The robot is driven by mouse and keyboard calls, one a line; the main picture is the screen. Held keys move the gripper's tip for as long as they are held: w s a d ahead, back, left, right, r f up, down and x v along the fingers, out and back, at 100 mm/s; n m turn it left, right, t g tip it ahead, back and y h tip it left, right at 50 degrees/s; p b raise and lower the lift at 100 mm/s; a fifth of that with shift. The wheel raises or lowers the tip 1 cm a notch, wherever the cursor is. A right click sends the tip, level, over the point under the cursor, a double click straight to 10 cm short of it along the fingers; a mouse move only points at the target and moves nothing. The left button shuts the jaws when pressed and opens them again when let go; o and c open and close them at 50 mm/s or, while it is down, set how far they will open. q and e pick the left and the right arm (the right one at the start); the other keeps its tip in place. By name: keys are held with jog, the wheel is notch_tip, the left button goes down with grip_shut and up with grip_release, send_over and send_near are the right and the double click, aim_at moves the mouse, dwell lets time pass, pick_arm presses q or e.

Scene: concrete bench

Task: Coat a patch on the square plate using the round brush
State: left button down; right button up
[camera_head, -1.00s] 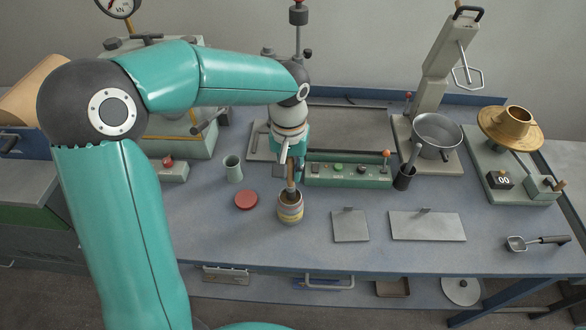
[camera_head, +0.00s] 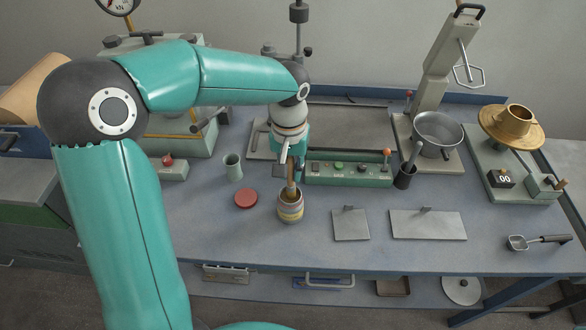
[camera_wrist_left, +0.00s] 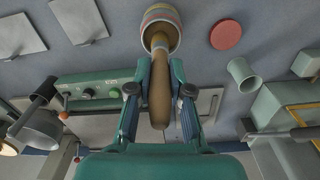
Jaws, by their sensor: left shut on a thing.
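The round brush has a brown wooden handle (camera_head: 291,175) and stands head down in a striped pot (camera_head: 290,212). Its bristles are hidden inside the pot. My left gripper (camera_head: 290,160) is shut on the handle above the pot. The left wrist view shows the handle (camera_wrist_left: 159,92) between the two fingers (camera_wrist_left: 160,85), with the pot (camera_wrist_left: 161,14) beyond. The square plate (camera_head: 350,228) lies flat on the bench, right of the pot, with a small tab at its back edge. It also shows in the left wrist view (camera_wrist_left: 80,18). My right gripper is out of view.
A wider rectangular plate (camera_head: 428,228) lies right of the square one. A red disc (camera_head: 246,199) and a grey-green cup (camera_head: 232,167) stand left of the pot. A control box (camera_head: 348,172) and a dark holder (camera_head: 404,178) are behind. Bench before the plates is clear.

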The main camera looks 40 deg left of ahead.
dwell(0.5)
pick_arm(q)
jog(key=shift+r+p, duration=2.75)
jog(key=shift+r, duration=0.75)
